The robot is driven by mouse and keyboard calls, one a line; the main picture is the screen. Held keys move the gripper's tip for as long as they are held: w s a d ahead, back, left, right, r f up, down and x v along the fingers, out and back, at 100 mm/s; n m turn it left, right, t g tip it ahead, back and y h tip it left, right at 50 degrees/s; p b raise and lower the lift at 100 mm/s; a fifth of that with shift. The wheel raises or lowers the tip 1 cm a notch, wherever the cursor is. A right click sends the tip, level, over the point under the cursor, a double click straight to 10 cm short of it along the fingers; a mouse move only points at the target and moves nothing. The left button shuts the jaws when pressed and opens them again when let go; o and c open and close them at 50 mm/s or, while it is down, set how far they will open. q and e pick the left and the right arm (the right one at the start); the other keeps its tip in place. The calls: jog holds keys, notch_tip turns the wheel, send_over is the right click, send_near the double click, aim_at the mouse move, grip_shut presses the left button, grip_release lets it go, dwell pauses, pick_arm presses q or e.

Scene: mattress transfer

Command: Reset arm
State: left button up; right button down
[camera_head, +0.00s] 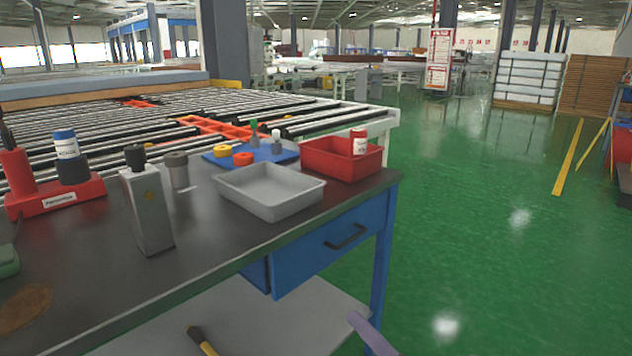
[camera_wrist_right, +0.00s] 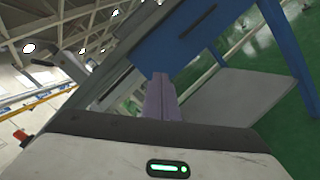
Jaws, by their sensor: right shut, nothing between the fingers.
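My right gripper (camera_head: 358,320) shows only as pale purple fingers at the bottom edge of the head view, in front of the table's lower shelf. In the right wrist view its two fingers (camera_wrist_right: 162,98) lie together, shut and empty. They point toward the blue drawer side of the table and touch nothing that I can see. My left gripper is not in view.
A dark-topped work table (camera_head: 95,285) has a blue drawer (camera_head: 330,245) and a lower shelf (camera_head: 290,315). On top stand a grey tray (camera_head: 270,205), a red bin (camera_head: 325,160) and a metal bottle (camera_head: 148,215). Green floor (camera_head: 480,240) is clear to the right.

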jog(key=s+d+f+m+g+h, duration=0.2)
jog(key=s+f+m+g+h, duration=0.15)
jog(key=s+f+m, duration=0.9)
jog(key=s+d+f+m+g+h, duration=0.3)
jog(key=s+f+m, duration=0.5)
jog(key=m, duration=0.9)
pick_arm(q)
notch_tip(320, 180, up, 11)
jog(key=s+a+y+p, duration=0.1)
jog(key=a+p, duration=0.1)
jog(key=p, duration=1.6)
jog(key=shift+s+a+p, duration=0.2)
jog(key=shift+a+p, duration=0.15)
jog(key=shift+p, duration=0.05)
pick_arm(e)
jog(key=s+d+r, duration=0.1)
jog(key=s+r, duration=0.1)
jog(key=r, duration=0.4)
jog(key=s+r+g, duration=0.1)
jog(key=s+r, duration=0.1)
jog(key=r, duration=0.4)
jog(key=shift+s+d+r+h, duration=0.35)
jog(key=shift+r+h, duration=0.05)
jog(key=shift+h, duration=0.05)
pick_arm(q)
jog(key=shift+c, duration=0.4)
pick_arm(e)
jog(key=shift+f+m, duration=0.1)
jog(key=shift+m, duration=0.15)
